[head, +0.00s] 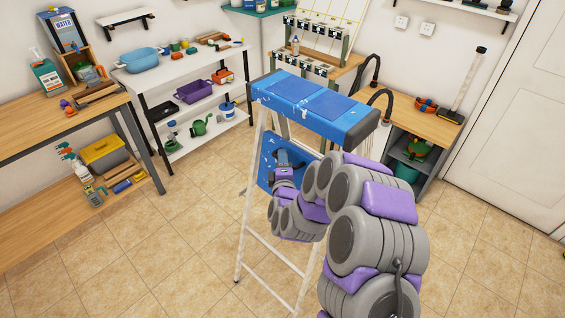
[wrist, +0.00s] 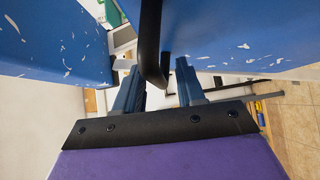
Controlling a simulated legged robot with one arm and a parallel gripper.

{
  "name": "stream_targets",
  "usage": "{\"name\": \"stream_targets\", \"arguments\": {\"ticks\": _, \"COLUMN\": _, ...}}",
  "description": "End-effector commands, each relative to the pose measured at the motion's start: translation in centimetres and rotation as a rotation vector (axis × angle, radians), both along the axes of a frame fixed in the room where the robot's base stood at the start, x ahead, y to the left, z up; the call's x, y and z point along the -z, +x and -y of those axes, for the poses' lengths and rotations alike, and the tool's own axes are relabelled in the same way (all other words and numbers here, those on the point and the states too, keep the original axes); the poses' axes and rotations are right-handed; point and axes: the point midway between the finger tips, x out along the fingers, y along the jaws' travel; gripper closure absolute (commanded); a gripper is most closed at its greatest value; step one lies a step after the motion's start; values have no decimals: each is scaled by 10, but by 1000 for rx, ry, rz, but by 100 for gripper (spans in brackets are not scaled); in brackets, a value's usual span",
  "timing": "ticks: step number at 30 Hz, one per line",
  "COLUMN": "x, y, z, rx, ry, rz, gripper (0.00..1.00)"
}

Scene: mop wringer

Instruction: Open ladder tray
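A white stepladder stands in the middle of the head view, with a worn blue top cap (head: 312,104). Its blue tray (head: 266,168) hangs steeply tilted below the cap, partly hidden by my arm. My gripper (head: 290,158) is at the tray. In the wrist view my gripper (wrist: 158,88) has its two fingers apart, with a bent black bar (wrist: 150,45) between them. I see gaps beside the bar, and cannot tell whether either finger touches it. Blue paint-chipped panels (wrist: 235,35) lie close on both sides of the bar.
A workbench (head: 50,122) and a white shelf unit (head: 180,75) with tools and tubs stand at the left and back. A wooden bench (head: 425,122) stands behind the ladder at the right, near a white door (head: 515,140). The tiled floor at left of the ladder is clear.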

Motion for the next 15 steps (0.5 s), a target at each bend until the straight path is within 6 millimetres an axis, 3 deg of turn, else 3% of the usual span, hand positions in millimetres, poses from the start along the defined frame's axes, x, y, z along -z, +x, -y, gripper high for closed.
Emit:
{"name": "stream_targets", "arguments": {"ticks": 12, "x": 0, "y": 6, "z": 0, "rx": 0, "ry": -1, "rz": -1, "gripper": 61}}
{"name": "stream_targets", "arguments": {"ticks": 15, "x": 0, "y": 6, "z": 0, "rx": 0, "ry": -1, "rz": -1, "gripper": 70}}
